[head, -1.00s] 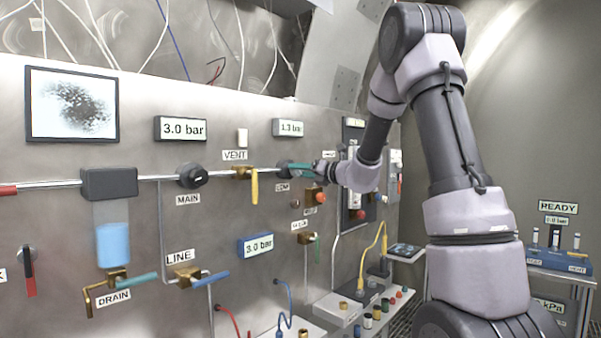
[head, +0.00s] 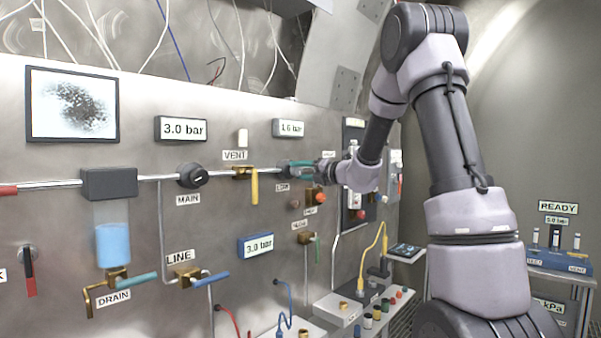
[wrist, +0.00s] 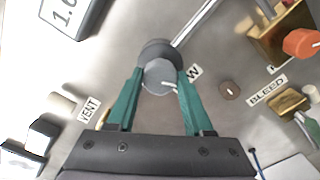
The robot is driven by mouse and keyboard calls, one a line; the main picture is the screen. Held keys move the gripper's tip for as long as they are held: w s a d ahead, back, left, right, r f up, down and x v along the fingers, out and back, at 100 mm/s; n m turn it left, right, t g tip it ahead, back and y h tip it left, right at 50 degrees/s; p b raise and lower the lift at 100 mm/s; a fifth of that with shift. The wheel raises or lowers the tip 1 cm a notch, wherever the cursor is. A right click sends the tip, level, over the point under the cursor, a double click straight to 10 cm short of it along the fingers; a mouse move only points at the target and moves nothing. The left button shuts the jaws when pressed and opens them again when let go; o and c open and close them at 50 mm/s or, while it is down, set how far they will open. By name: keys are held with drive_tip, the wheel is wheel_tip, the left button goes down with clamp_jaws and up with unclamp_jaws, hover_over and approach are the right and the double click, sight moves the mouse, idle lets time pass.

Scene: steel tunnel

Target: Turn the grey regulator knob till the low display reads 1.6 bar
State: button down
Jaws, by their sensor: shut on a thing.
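The grey regulator knob (wrist: 159,77) with a white pointer mark sits on the steel panel, between the green fingers of my gripper (wrist: 157,92) in the wrist view. My gripper (head: 304,172) is shut on the knob, and the fingers touch it on both sides. In the head view the knob (head: 284,172) is partly hidden by the fingers. The low display (head: 289,128) above the knob appears to read 1.6 bar in small, slightly blurred digits.
Left of the knob are the brass vent valve (head: 243,173) with its yellow lever and the dark main knob (head: 192,175). A red-orange knob (head: 313,197) on a brass body is close below my gripper. A bench with cables (head: 345,308) stands lower right.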

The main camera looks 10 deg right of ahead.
drive_tip(key=shift+c, duration=1.5)
unclamp_jaws()
drive_tip(key=v, duration=1.1)
